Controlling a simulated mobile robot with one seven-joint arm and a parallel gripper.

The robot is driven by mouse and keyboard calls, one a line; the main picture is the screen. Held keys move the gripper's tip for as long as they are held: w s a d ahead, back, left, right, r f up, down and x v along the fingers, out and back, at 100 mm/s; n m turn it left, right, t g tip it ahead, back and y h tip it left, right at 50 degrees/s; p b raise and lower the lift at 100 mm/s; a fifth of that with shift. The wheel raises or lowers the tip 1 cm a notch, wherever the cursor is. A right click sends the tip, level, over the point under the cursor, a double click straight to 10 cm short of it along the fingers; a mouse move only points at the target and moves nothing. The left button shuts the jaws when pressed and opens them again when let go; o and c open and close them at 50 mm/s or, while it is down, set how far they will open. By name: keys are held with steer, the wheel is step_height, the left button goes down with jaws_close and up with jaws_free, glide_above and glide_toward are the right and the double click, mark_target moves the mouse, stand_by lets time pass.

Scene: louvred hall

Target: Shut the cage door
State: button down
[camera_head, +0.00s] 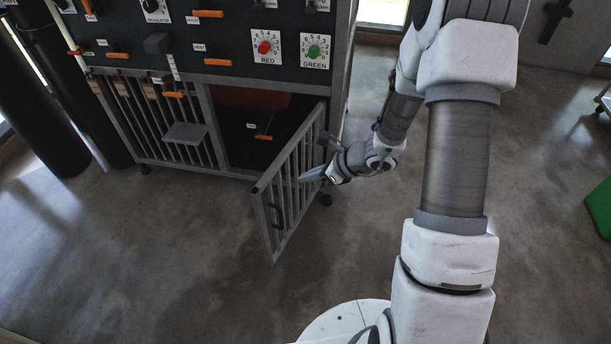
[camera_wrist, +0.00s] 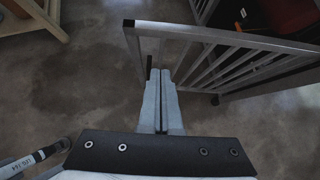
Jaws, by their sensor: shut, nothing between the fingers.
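The cage door (camera_head: 284,190) is a grey barred panel that stands open, swung out from the right side of the cage opening toward the front. In the wrist view the door (camera_wrist: 225,40) crosses the upper right, its dark-capped end near the top middle. The cage (camera_head: 205,150) is the lower part of a dark cabinet, with its opening uncovered. My gripper (camera_head: 303,179) is at the right, outer face of the door, around mid-height. In the wrist view my gripper (camera_wrist: 161,75) is shut and empty, its tips close to the door bars. I cannot tell whether they touch.
The cabinet's panel above carries orange handles (camera_head: 218,62), a red knob (camera_head: 264,48) and a green knob (camera_head: 314,52). A small grey shelf (camera_head: 186,132) juts from the fixed bars. Inside the cage is a red object (camera_head: 250,97). The floor left of the door is clear.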

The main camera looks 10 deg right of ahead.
mark_target(270, 179)
steer(key=x, duration=0.3)
steer(key=r+b+x, duration=0.1)
steer(key=x, duration=0.2)
steer(key=a+b+x, duration=0.1)
steer(key=x, duration=0.2)
steer(key=shift+w+a+r, duration=0.15)
steer(key=shift+w+r, duration=0.05)
steer(key=shift+w, duration=0.15)
steer(key=shift+w+a, duration=0.35)
steer(key=shift+a, duration=0.1)
